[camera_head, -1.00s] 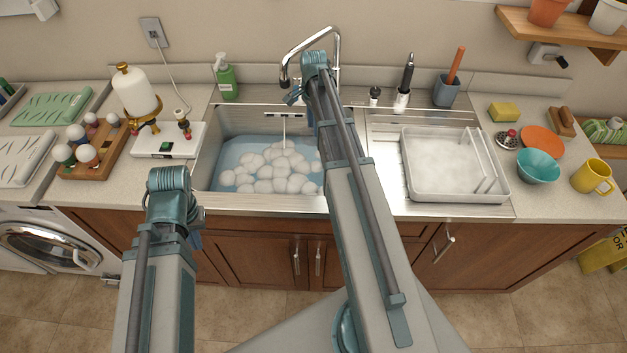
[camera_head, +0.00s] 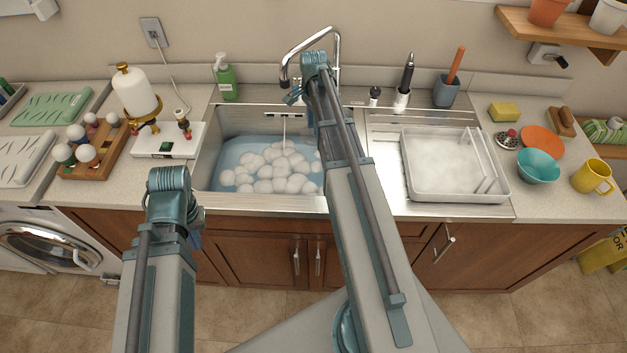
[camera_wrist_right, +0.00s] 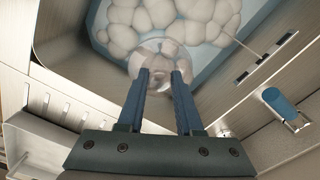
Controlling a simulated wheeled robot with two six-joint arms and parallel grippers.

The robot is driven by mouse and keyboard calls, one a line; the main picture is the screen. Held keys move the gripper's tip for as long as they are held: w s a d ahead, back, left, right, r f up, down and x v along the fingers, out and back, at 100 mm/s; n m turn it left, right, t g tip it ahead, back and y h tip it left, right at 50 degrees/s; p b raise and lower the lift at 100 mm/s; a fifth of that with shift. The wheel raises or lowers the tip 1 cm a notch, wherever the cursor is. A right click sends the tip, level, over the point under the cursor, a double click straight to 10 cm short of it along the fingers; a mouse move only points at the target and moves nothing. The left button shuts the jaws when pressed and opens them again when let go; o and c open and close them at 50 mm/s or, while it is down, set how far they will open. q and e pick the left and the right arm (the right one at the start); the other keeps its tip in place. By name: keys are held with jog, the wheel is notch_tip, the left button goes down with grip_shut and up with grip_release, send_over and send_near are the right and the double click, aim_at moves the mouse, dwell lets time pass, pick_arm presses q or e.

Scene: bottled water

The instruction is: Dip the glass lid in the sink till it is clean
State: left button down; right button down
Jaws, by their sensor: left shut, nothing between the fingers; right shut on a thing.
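The glass lid (camera_wrist_right: 160,57) shows in the right wrist view as a clear, rounded shape at my right fingertips. My right gripper (camera_wrist_right: 161,78) is shut on it, over the sink (camera_head: 208,160) at the edge of the foam. I cannot tell how deep the lid sits or whether it is clean. In the head view my right forearm reaches over the sink's right part and hides the lid. The sink holds blue water with white foam (camera_head: 275,172). My left gripper (camera_head: 196,241) is shut and empty in front of the counter, mostly hidden behind its wrist.
The faucet (camera_head: 310,38) arches behind the sink, and a green soap bottle (camera_head: 226,78) stands at its back left. A white drying tray (camera_head: 440,194) lies to the right. A white device (camera_head: 165,142) and a wooden ball tray (camera_head: 108,163) are on the left.

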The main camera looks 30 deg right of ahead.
notch_tip(320, 180, up, 4)
jog(key=p, duration=0.4)
jog(key=shift+r, duration=0.1)
dwell(0.5)
